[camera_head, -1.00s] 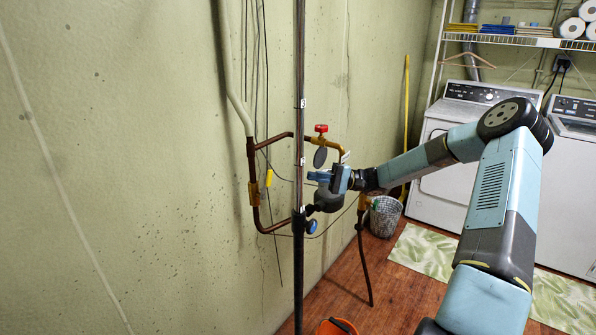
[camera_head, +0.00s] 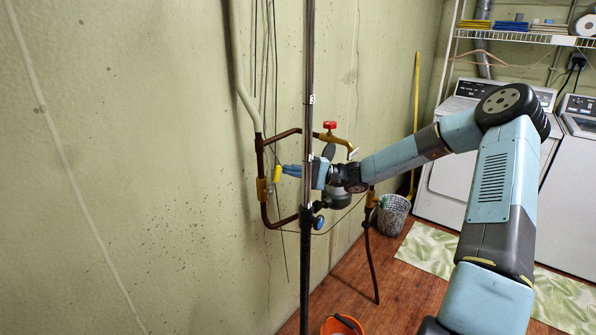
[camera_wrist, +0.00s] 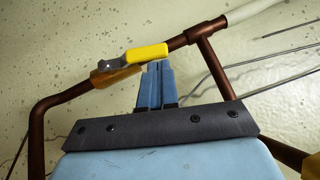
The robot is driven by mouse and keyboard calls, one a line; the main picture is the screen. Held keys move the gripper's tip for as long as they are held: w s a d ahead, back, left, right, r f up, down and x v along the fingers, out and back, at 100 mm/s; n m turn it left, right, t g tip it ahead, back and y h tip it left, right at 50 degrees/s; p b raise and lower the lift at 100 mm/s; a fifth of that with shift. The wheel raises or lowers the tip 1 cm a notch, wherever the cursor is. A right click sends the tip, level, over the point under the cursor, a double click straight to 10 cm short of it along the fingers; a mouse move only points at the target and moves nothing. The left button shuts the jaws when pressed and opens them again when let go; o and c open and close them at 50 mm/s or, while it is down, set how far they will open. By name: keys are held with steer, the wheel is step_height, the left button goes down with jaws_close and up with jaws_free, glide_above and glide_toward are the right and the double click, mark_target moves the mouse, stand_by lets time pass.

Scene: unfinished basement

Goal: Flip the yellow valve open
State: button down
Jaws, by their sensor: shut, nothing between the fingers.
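The yellow valve handle (camera_head: 277,173) is on the left upright of the copper pipe loop, on a brass valve body (camera_head: 262,190). In the wrist view the yellow handle (camera_wrist: 147,54) reaches from its grey metal lever toward the upper right, roughly along the pipe. My gripper (camera_head: 284,170) has blue fingers close together with nothing between them. In the wrist view my fingertips (camera_wrist: 158,66) are right at the lower edge of the handle, near its free end; I cannot tell whether they touch it.
A dark vertical pole (camera_head: 306,250) stands in front of the pipes, close to my wrist. A red-knobbed valve (camera_head: 329,126) is on the upper pipe. An orange bucket (camera_head: 342,325) is on the floor below. A grey basket (camera_head: 393,214) stands behind, near the washer.

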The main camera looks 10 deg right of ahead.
steer(key=shift+a, duration=0.1)
steer(key=shift+s+a+r, duration=0.25)
steer(key=shift+s+r, duration=0.05)
stand_by(0.4)
